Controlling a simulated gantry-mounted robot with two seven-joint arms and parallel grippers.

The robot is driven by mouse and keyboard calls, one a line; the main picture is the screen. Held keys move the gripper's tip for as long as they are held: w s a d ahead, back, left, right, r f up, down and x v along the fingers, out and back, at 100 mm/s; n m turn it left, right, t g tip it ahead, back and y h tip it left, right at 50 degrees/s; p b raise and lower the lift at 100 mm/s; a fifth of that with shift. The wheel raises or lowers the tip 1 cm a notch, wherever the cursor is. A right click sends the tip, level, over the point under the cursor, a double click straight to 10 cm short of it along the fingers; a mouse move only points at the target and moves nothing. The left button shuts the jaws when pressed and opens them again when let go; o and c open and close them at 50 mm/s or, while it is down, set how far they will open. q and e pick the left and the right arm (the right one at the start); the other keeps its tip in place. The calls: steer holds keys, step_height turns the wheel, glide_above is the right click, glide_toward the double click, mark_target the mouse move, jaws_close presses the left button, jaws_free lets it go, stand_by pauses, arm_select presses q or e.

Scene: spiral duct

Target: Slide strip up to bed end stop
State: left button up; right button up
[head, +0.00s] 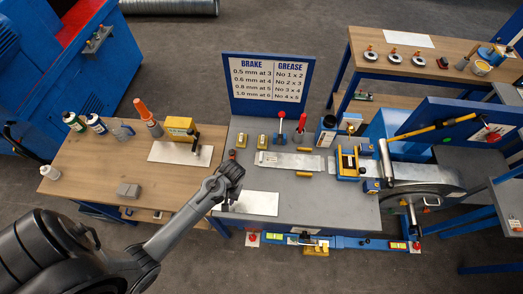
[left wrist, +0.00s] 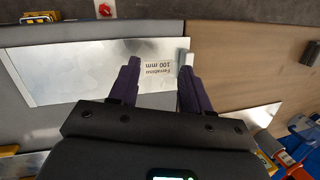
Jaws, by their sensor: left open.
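A flat bright metal strip (head: 258,203) lies on the front left of the grey bed (head: 340,211). In the left wrist view the same strip (left wrist: 80,72) carries a label (left wrist: 157,75) reading 100 mm. My left gripper (head: 226,203) is at the strip's left end. Its spread fingers (left wrist: 158,75) frame the label, with nothing clamped between them; contact with the strip cannot be told. A small pale block (left wrist: 193,58) shows by the right finger. Another metal strip (head: 285,161) lies farther back on the bed. I cannot tell which part is the end stop. My right gripper is out of view.
A sign (head: 268,82) stands behind. The wooden table (head: 107,165) at left holds bottles, a grey block (head: 128,190) and a sheet (head: 180,153). The bed's front right is clear.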

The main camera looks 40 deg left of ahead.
arm_select(q)
steer(key=shift+n, duration=0.5)
steer(key=w+f, duration=0.1)
steer(key=w+a+f+b, duration=0.1)
steer(key=w, duration=0.1)
steer(key=w+f, duration=0.1)
steer(key=w, duration=0.1)
steer(key=shift+w+a+b, duration=0.15)
steer(key=shift+b, duration=0.2)
steer(key=shift+n+t+h, duration=0.3)
steer(key=shift+h, duration=0.2)
steer(key=w+b, duration=0.1)
steer(key=w, duration=0.1)
steer(key=w+b, duration=0.1)
steer(key=w, duration=0.2)
steer(key=w+a+b, duration=0.1)
steer(key=w, duration=0.2)
steer(key=shift+w+r, duration=0.2)
steer(key=shift+r, duration=0.15)
step_height(320, 180, up, 7)
steer(key=t+b, duration=0.2)
steer(key=b, duration=0.1)
glide_above(261, 158)
step_height(261, 158, down, 10)
steer(key=shift+f, duration=0.25)
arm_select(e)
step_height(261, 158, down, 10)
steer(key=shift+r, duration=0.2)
